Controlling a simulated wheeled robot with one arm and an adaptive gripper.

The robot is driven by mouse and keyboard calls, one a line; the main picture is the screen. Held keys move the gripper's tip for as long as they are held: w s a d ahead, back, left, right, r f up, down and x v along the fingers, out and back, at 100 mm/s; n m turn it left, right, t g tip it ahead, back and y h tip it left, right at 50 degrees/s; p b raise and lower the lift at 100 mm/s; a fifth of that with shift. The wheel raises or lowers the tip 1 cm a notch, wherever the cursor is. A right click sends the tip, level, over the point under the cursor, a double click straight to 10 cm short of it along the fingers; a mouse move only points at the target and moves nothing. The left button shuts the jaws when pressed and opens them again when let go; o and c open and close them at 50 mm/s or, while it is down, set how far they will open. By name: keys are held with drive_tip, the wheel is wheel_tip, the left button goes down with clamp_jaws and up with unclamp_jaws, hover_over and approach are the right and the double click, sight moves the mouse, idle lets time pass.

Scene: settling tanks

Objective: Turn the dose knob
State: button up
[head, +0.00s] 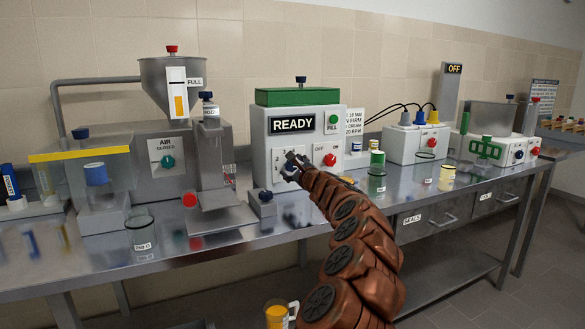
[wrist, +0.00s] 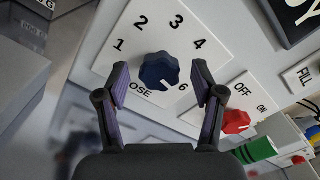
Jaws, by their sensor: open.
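The dose knob (wrist: 159,71) is a dark blue fluted dial with a light pointer line. It sits on a white plate (wrist: 205,28) printed with numbers and "OSE", on the grey machine (head: 260,135) that reads READY. The pointer appears to face down and right, near the 6. In the wrist view my gripper (wrist: 160,85) is open, with one finger left and one right of the knob, apart from it. In the head view my gripper (head: 292,165) is in front of the machine's lower left face and hides most of the knob.
A red OFF/ON knob (head: 330,160) is right of the dose plate, with a green FILL button (head: 333,119) above. A green-banded jar (head: 377,172) stands right of the machine. A grey block with a blue top (head: 264,203) stands in front at lower left.

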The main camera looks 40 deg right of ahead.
drive_tip(key=shift+w, duration=0.1)
drive_tip(key=shift+c, duration=0.3)
drive_tip(key=c, duration=1.1)
drive_tip(key=shift+n+b, duration=0.3)
drive_tip(key=shift+f+n+b, duration=0.3)
drive_tip(key=shift+n+b, duration=0.8)
drive_tip(key=shift+n, duration=0.1)
drive_tip(key=n+b, duration=0.3)
drive_tip(key=shift+r+n+b, duration=0.1)
drive_tip(key=shift+n+b, duration=0.4)
drive_tip(key=shift+n, duration=0.4)
